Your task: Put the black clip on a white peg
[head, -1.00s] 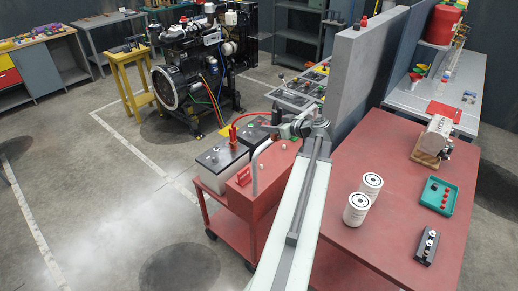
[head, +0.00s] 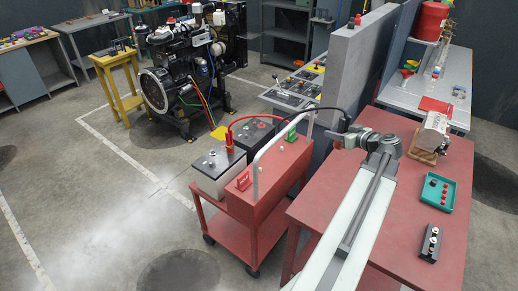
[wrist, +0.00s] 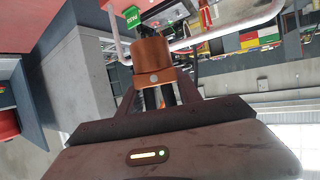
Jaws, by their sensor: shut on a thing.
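My gripper (head: 339,144) is at the end of my arm, above the gap between the red cart and the red table. In the wrist view my gripper (wrist: 157,92) is shut on the clip, which shows as a copper-brown block (wrist: 152,56) with dark parts below it. A black cable (head: 318,108) arches from the cart to my gripper. The clip is mostly hidden in the head view. Small pale pegs (head: 281,148) stand on the red box of the cart, left of my gripper and apart from it.
The red box (head: 265,185) bears a red tag (head: 243,180), a green tag (head: 291,136) and a pale handrail. A red clip (head: 229,141) with a red cable is on a battery (head: 216,165). A grey wall (head: 352,80) rises behind my gripper.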

